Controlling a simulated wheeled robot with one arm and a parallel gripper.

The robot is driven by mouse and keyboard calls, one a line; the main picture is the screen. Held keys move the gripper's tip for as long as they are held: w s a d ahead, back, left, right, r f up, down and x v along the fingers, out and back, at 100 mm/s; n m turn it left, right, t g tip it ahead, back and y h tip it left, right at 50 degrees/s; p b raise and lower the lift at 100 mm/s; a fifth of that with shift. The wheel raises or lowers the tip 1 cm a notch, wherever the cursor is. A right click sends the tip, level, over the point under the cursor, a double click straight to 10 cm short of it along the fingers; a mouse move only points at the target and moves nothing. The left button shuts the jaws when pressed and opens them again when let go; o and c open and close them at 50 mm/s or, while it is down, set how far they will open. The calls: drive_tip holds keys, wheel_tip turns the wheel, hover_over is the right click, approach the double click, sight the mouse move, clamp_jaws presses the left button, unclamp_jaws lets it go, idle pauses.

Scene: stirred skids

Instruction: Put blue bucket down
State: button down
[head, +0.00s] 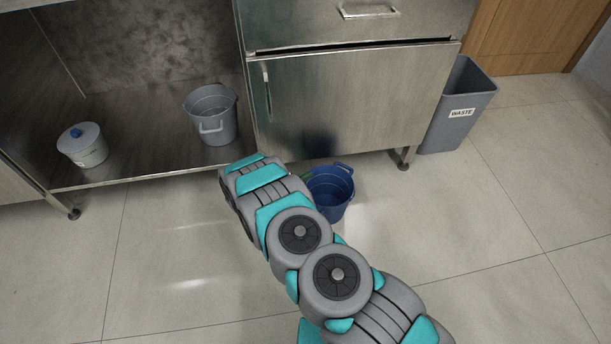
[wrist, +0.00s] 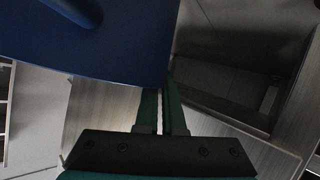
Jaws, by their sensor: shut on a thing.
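The blue bucket (head: 336,196) is upright in front of the steel cabinet door, partly hidden by my arm. I cannot tell whether its base touches the floor. In the wrist view the bucket (wrist: 120,45) fills the upper left as a large dark blue surface. My gripper (wrist: 162,92) shows in the wrist view with its two fingers close together, their tips at the bucket's edge. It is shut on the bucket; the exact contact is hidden.
A steel cabinet (head: 350,108) stands right behind the bucket. A grey bucket (head: 212,115) and a lidded grey pail (head: 84,147) stand on the low steel shelf (head: 150,165) at left. A grey waste bin (head: 455,108) stands at right. The tiled floor (head: 480,240) at front right is clear.

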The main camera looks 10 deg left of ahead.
drive_tip(key=shift+f, duration=0.1)
drive_tip(key=c, duration=1.5)
unclamp_jaws()
drive_tip(key=o, duration=0.5)
drive_tip(key=shift+r, duration=0.2)
drive_tip(key=v, duration=1.2)
drive_tip(key=shift+b, duration=0.35)
drive_tip(key=shift+w, duration=0.1)
